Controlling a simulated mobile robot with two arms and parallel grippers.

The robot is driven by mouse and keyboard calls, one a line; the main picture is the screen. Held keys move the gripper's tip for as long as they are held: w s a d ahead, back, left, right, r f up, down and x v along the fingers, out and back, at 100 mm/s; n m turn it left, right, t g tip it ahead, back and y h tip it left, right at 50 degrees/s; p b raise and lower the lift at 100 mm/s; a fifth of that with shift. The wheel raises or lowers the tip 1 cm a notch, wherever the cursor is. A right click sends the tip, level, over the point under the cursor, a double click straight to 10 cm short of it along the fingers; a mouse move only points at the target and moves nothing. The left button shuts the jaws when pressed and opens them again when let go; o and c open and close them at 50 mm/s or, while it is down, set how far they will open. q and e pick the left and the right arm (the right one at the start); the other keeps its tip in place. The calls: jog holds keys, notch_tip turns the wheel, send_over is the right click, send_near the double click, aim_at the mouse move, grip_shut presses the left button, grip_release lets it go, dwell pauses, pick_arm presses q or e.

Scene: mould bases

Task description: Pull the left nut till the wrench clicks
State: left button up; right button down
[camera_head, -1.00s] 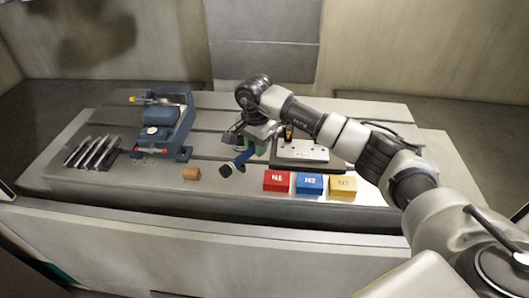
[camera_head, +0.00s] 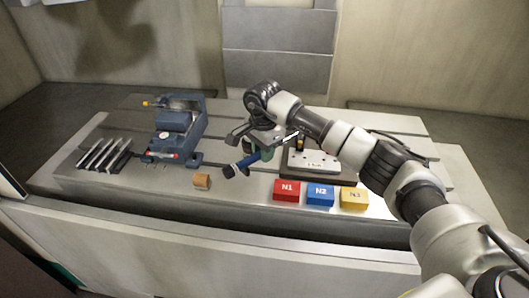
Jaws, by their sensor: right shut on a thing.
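My right gripper (camera_head: 246,146) is shut on a wrench (camera_head: 252,160) above the front middle of the bench. The wrench has a blue and green handle with a dark end pointing to the lower left. A thin pale bar runs from near the gripper toward a metal plate (camera_head: 316,166) on the right, which has several small holes and a dark and orange upright piece (camera_head: 300,143). My arm partly hides the plate. I cannot make out the nuts or whether the wrench is seated on one. My left gripper is not in view.
Red (camera_head: 286,190), blue (camera_head: 320,195) and yellow (camera_head: 353,198) labelled blocks stand along the front edge. A blue vise (camera_head: 176,130) and several metal bars (camera_head: 103,154) are at the left. The slotted bench (camera_head: 130,190) is bare between them.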

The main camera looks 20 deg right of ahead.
jog(key=shift+w+a+f, duration=0.1)
jog(key=shift+w, duration=0.05)
jog(key=shift+w+m+b, duration=0.35)
jog(key=shift+m, duration=0.05)
jog(key=shift+w+a, duration=0.1)
jog(key=shift+w, duration=0.05)
dwell(0.5)
jog(key=shift+s+n, duration=0.4)
jog(key=shift+s, duration=0.25)
jog(key=shift+s+d+n, duration=0.35)
jog(key=shift+s+n, duration=0.25)
jog(key=shift+s, duration=0.1)
jog(key=shift+s+d+n, duration=0.4)
jog(key=shift+s+n, duration=0.2)
jog(key=shift+s, duration=0.1)
jog(key=shift+s+d+n, duration=0.35)
jog(key=shift+s+n, duration=0.25)
jog(key=shift+s, duration=0.1)
jog(key=shift+s+d+f+n+b, duration=0.1)
jog(key=shift+s+d+n+b, duration=0.45)
jog(key=shift+s+d+n, duration=0.5)
jog(key=shift+s+n, duration=0.1)
jog(key=shift+n, duration=0.05)
